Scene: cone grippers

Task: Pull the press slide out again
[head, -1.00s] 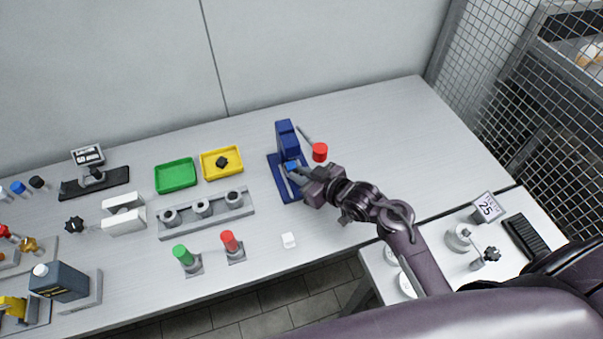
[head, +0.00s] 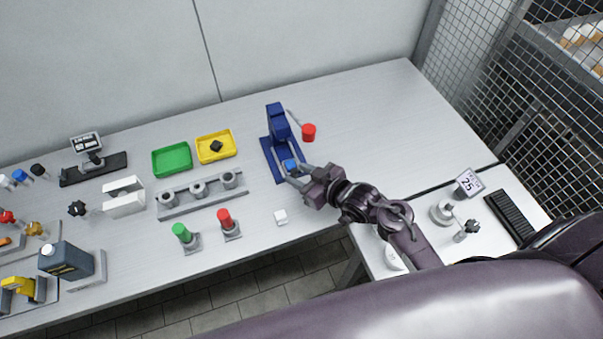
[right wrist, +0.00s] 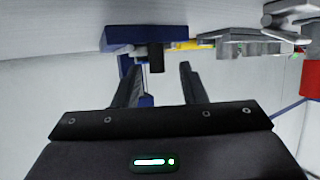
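The dark blue press (head: 277,122) stands on its blue base (head: 268,158) at the back middle of the table. Its slide, a brighter blue block (head: 290,165), sits towards the front of the base, clear of the press column. My right gripper (head: 296,174) is low at the front of the slide. Its two fingers (right wrist: 158,80) are apart in the right wrist view. A short black knob (right wrist: 156,57) shows between and just beyond the fingertips, with a visible gap on both sides. My left gripper is not in view.
A red knob (head: 308,132) on the press lever is right of the press. Yellow (head: 202,156) and green (head: 157,165) trays and a grey holder (head: 210,195) stand left. The table right of the press is clear.

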